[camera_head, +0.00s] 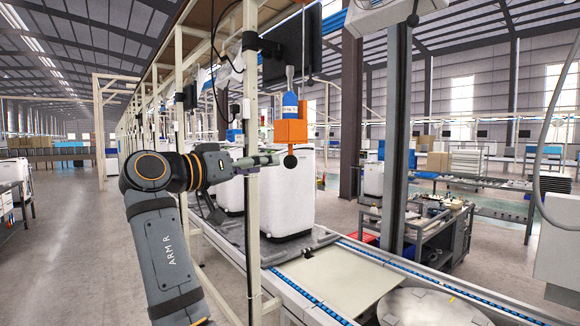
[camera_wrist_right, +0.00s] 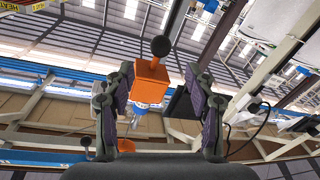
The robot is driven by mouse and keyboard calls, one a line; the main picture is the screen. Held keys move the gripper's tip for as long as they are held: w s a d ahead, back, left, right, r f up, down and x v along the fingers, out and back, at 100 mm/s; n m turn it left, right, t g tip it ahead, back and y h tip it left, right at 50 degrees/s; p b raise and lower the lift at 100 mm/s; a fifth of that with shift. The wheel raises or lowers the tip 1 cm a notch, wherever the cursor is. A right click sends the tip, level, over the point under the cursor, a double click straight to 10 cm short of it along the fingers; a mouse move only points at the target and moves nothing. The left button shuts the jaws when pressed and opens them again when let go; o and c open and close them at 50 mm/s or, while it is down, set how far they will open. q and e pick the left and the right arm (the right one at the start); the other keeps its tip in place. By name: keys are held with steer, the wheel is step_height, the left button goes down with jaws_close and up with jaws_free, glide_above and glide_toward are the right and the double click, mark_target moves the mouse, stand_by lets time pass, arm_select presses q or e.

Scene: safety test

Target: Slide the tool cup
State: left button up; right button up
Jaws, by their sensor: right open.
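The orange tool cup (camera_head: 290,131) hangs beside the pale frame post, with a blue bottle (camera_head: 289,104) standing in it and a black ball knob (camera_head: 289,162) below it. My right gripper (camera_head: 268,160) reaches from the left, level with the knob, its tips close to the underside of the cup. In the right wrist view the fingers (camera_wrist_right: 160,92) are open, one on each side of the orange cup (camera_wrist_right: 151,80), with the black knob (camera_wrist_right: 161,47) above them in the picture. I cannot tell whether the fingers touch the cup. My left gripper is out of view.
A pale upright post (camera_head: 251,150) stands close to my right wrist. White machine housings (camera_head: 289,200) stand behind the cup on the conveyor line. A flat pale plate (camera_head: 335,280) lies on the line below, and a dark column (camera_head: 395,150) rises to the right.

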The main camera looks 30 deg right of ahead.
mark_target(285, 162)
steer(key=p+x, duration=0.2)
steer(key=x, duration=0.8)
steer(key=shift+a, duration=0.1)
jaws_close()
